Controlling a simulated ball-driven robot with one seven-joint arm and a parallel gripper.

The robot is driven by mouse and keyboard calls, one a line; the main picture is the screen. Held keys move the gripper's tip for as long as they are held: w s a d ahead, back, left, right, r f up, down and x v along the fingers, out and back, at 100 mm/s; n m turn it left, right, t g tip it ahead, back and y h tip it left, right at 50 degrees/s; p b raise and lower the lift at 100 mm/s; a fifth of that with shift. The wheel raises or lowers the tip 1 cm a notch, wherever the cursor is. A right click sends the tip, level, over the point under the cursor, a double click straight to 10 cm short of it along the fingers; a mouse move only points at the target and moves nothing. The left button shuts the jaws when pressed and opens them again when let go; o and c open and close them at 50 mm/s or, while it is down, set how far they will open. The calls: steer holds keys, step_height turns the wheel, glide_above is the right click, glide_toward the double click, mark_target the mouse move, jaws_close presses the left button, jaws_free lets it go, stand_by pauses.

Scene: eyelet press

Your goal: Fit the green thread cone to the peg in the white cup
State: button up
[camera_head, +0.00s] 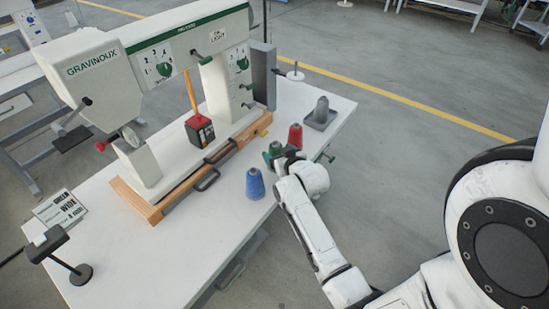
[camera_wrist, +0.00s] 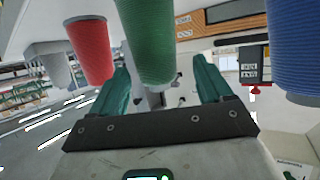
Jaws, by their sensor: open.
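The green thread cone (camera_head: 275,148) stands on the white table between the blue and red cones, partly hidden by my gripper (camera_head: 279,157). In the wrist view the green cone (camera_wrist: 150,40) lies between the teal fingers of my gripper (camera_wrist: 162,75), which are open with a gap on each side of it. A small white dish with an upright peg (camera_head: 295,74) sits near the table's far right edge; it looks like the white cup, and its inside is too small to make out.
The blue cone (camera_head: 255,184) and red cone (camera_head: 295,136) stand close on either side. A grey cone (camera_head: 321,110) stands in a grey tray (camera_head: 331,123). The large press (camera_head: 160,115) on its wooden base fills the table's left.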

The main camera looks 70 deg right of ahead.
steer(key=shift+p+x, duration=0.4)
steer(key=shift+x, duration=2.25)
steer(key=shift+s+d, duration=0.15)
steer(key=shift+c, duration=0.4)
steer(key=shift+r, duration=0.1)
steer(key=c, duration=1.1)
